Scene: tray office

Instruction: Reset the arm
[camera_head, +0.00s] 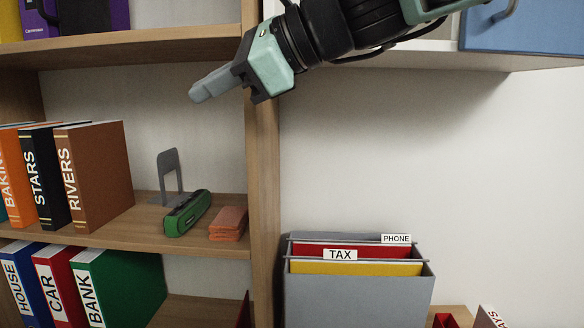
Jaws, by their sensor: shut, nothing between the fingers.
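My gripper (206,88) is in the upper middle of the head view, pointing left and slightly down. It is shut and empty. It hangs in the air in front of the shelf unit's right upright, above the middle shelf (125,232). My arm reaches in from the top right. The gripper touches nothing that I can see.
The middle shelf holds books, including RIVERS (100,175), a grey bookend (170,172), a green stapler-like object (188,213) and an orange-brown block (229,223). Binders (130,280) stand below. A grey file box (360,300) stands right. A blue-fronted cabinet (525,30) hangs top right.

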